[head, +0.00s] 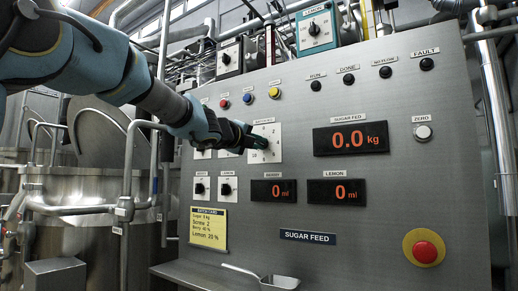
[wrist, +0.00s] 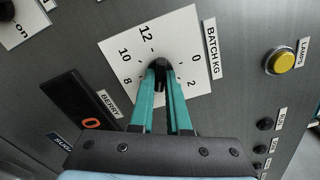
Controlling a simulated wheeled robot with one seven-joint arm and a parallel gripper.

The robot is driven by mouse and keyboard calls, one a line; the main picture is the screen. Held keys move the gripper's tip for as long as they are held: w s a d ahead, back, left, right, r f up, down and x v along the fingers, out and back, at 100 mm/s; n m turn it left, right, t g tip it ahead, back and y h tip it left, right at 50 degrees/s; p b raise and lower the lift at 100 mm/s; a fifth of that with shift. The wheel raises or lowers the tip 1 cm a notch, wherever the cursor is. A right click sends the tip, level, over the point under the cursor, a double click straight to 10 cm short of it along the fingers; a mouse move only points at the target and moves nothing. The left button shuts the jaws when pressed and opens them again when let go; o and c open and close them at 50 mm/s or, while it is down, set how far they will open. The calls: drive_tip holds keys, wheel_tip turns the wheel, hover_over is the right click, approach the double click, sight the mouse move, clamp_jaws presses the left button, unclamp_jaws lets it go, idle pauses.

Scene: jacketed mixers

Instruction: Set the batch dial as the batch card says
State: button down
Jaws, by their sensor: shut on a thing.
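The batch dial (wrist: 186,32) is a white square plate with numbers around a black knob (wrist: 160,86), labelled BATCH KG in the wrist view. In the head view its plate (head: 270,157) is on the grey panel, partly behind my gripper (head: 259,141). My gripper's teal fingers (wrist: 161,72) are shut on the knob in the wrist view. The numbers 0, 2, 8, 10 and 12 show; the knob's pointer is hard to make out. The yellow batch card (head: 209,229) lists sugar in kg, screw 2, berry 40 % and lemon 20 %; its sugar figure is too small to read surely.
The sugar fed display (head: 350,139) reads 0.0 kg; the berry (head: 273,191) and lemon (head: 338,192) displays read 0 ml. A red stop button (head: 424,251) is at the lower right. Coloured buttons (head: 248,97) sit above the dial.

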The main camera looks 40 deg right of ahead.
drive_tip(key=m+b, duration=0.2)
drive_tip(key=m, duration=0.4)
drive_tip(key=m+b, duration=0.3)
drive_tip(key=m, duration=0.3)
drive_tip(key=shift+w+f+m, duration=0.1)
drive_tip(key=shift+f+m, duration=0.1)
drive_tip(key=shift+m, duration=0.1)
idle(0.4)
drive_tip(key=c, duration=0.9)
unclamp_jaws()
drive_tip(key=shift+r, duration=0.1)
drive_tip(key=shift+a, duration=0.15)
drive_tip(key=b+v, duration=0.2)
drive_tip(key=v, duration=0.8)
drive_tip(key=shift+a, duration=0.3)
